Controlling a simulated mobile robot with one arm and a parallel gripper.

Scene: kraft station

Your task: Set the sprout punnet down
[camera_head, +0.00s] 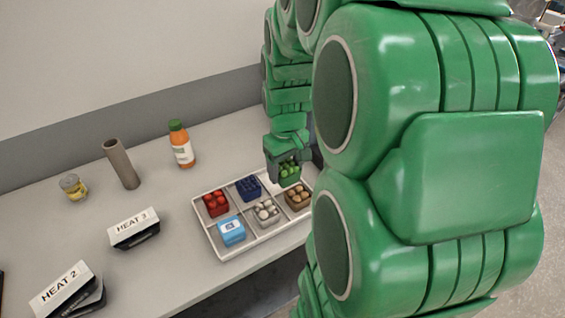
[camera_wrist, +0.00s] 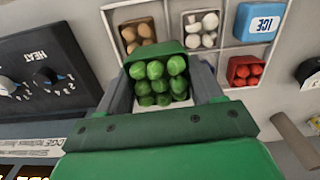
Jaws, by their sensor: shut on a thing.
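The sprout punnet, a green tub (camera_head: 289,172) filled with round green sprouts, is between the fingers of my gripper (camera_head: 285,158). In the wrist view the punnet (camera_wrist: 160,80) sits between the two grey fingers, which are shut on it. It is at the back right compartment of the white divided tray (camera_head: 265,239). I cannot tell whether its base touches the tray floor. My arm hides part of the tray's right end.
A bottle (camera_head: 181,145), grey cylinder (camera_head: 121,164) and jar (camera_head: 73,187) stand left.

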